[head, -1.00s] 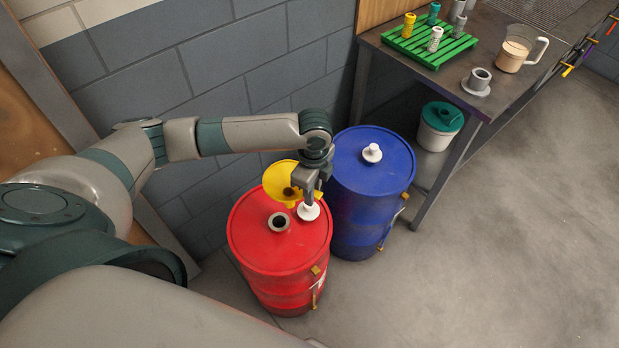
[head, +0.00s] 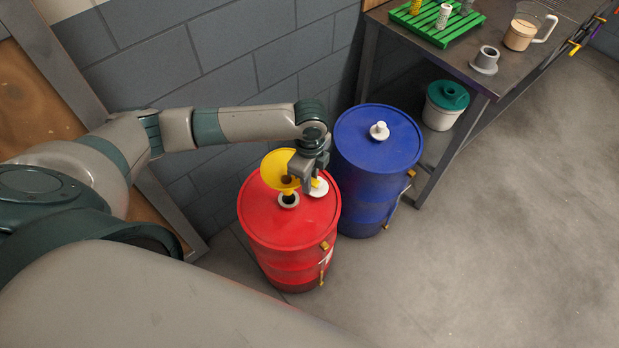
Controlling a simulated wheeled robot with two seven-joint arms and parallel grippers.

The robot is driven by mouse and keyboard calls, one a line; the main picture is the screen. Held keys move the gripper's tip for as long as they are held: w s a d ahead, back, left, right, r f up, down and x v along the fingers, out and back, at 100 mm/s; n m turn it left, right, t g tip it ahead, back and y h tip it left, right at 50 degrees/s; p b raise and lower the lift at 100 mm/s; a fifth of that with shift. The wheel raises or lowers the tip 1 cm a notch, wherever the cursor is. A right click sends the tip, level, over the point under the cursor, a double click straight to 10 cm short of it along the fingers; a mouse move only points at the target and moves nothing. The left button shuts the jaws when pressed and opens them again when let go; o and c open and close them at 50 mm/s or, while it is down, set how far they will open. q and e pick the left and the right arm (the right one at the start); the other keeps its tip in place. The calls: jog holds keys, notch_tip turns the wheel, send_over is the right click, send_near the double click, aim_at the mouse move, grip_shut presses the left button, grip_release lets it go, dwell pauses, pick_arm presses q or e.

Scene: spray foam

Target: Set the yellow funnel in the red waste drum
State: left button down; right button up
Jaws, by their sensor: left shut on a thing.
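The yellow funnel (head: 280,168) is held over the top of the red waste drum (head: 265,218). My left gripper (head: 303,183) is shut on the funnel at its right side. The funnel is a wide cone with its mouth up, and its narrow spout points down at the drum's grey-rimmed opening (head: 288,201). The spout's tip appears at the opening's far edge; I cannot tell whether it is inside or just above. A white cap (head: 320,189) on the red drum sits right of the opening, partly behind the gripper. My right gripper is not in view.
A blue drum (head: 370,150) with a white cap (head: 380,130) stands close on the right. A workbench (head: 445,75) holds a green rack (head: 460,20), a grey flanged piece (head: 486,60) and a beaker (head: 521,35). A teal-lidded bucket (head: 445,105) stands under it. A block wall is behind.

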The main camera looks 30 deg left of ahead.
pick_arm(q)
jog(key=shift+f, duration=0.45)
notch_tip(320, 180, down, 3)
jog(key=shift+b, duration=0.55)
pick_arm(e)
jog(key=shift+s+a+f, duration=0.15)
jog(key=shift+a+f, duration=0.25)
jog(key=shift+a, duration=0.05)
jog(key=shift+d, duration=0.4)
pick_arm(q)
jog(key=shift+f, duration=0.4)
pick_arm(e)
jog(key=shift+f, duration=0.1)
pick_arm(q)
jog(key=shift+f, duration=0.4)
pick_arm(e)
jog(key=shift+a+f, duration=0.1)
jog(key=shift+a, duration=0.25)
pick_arm(q)
jog(key=shift+f+b, duration=0.45)
jog(key=shift+f, duration=0.4)
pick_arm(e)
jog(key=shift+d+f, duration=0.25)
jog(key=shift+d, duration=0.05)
pick_arm(q)
jog(key=shift+f, duration=0.35)
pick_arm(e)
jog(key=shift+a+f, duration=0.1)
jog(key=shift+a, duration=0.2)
